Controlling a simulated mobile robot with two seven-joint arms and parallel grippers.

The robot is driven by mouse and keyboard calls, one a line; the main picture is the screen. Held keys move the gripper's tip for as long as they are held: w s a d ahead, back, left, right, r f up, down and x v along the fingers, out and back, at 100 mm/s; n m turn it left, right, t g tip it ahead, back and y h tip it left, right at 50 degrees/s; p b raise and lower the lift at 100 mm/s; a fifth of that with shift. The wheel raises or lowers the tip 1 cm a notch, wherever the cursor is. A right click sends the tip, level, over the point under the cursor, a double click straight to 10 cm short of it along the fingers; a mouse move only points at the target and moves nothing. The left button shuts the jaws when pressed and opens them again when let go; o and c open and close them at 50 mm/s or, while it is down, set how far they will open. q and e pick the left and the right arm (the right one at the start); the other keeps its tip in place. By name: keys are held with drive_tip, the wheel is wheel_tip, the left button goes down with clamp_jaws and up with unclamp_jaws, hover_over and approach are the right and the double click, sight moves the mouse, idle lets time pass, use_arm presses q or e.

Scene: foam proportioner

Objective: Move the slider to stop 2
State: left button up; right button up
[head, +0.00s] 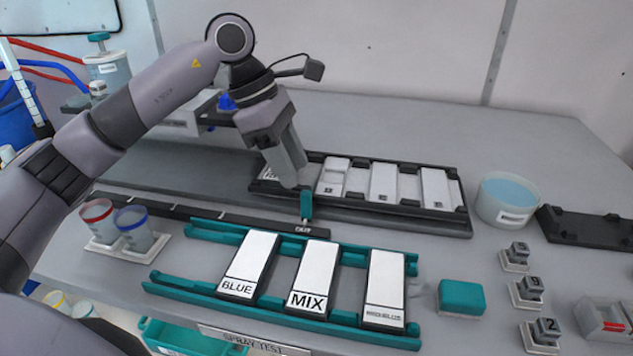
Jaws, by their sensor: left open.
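A long black rail (185,212) runs across the table from the left to below my gripper, with small marks along it and a label at its right end that looks like "OUT". A teal upright knob (306,206), which looks like the slider's handle, stands at that right end. My left gripper (301,186) points down just above and behind the knob, with its jaws open. I cannot tell whether the fingers touch the knob. The stop numbers on the rail are too small to read. My right gripper is out of view.
A teal rack (190,289) with white panels marked BLUE and MIX stands in front of the rail. A black tray (458,221) with white pieces lies behind it. Two cups (136,229) stand left. A bowl (507,200), a teal block (461,297) and numbered blocks (530,290) are right.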

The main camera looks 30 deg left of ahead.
sight(304, 192)
use_arm(q)
drive_tip(key=x, duration=0.6)
drive_tip(key=shift+s+d+f, duration=0.15)
drive_tip(key=shift+d+f, duration=0.1)
drive_tip(key=shift+f, duration=0.1)
drive_tip(key=shift+a, duration=0.1)
clamp_jaws()
